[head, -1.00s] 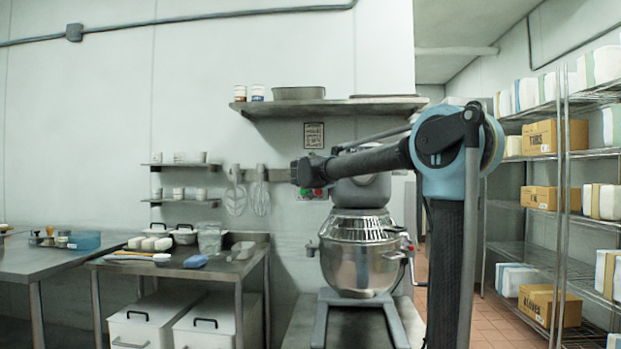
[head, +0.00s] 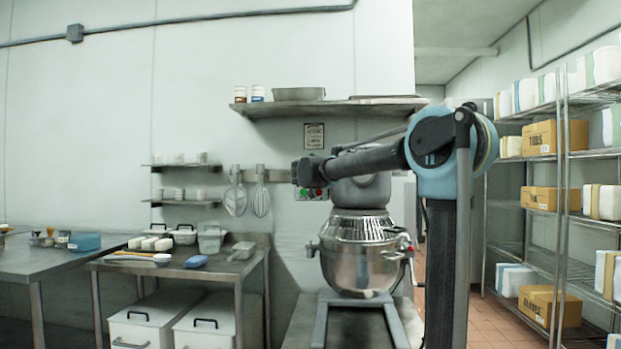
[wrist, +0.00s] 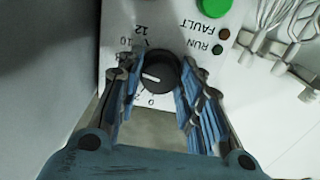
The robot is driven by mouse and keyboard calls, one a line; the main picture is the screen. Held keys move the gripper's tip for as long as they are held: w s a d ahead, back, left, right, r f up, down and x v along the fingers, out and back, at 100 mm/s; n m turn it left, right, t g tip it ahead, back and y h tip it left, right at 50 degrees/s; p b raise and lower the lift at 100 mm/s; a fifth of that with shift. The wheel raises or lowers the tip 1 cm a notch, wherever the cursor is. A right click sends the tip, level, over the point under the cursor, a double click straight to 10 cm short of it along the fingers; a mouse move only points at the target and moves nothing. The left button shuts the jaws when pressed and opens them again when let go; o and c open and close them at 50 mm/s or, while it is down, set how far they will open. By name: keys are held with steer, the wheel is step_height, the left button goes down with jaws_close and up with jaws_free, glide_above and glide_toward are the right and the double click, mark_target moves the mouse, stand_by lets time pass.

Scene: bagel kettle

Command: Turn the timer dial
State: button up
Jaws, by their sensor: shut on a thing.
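The timer dial (wrist: 158,73) is a round black knob with a white pointer line, on a pale panel with printed numbers, in the wrist view. My gripper (wrist: 160,88) has one blue ribbed finger on each side of the dial and is shut on it. The pointer line points to the left in the wrist view. In the head view my gripper (head: 306,172) is at the wall panel (head: 312,194) behind the mixer, and the dial is hidden there.
A green button (wrist: 214,6) and small lamps marked RUN and FAULT sit beside the dial. Whisks (wrist: 285,25) hang close by. The mixer with its steel bowl (head: 360,262) stands below my arm. A wall shelf (head: 330,106) is above.

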steer(key=shift+w+r+n, duration=0.1)
steer(key=shift+w+n, duration=0.05)
steer(key=shift+n, duration=0.25)
steer(key=o, duration=1.1)
steer(key=shift+w, duration=0.15)
steer(key=shift+c, duration=0.2)
steer(key=s, duration=1.2)
steer(key=shift+a+f, duration=0.2)
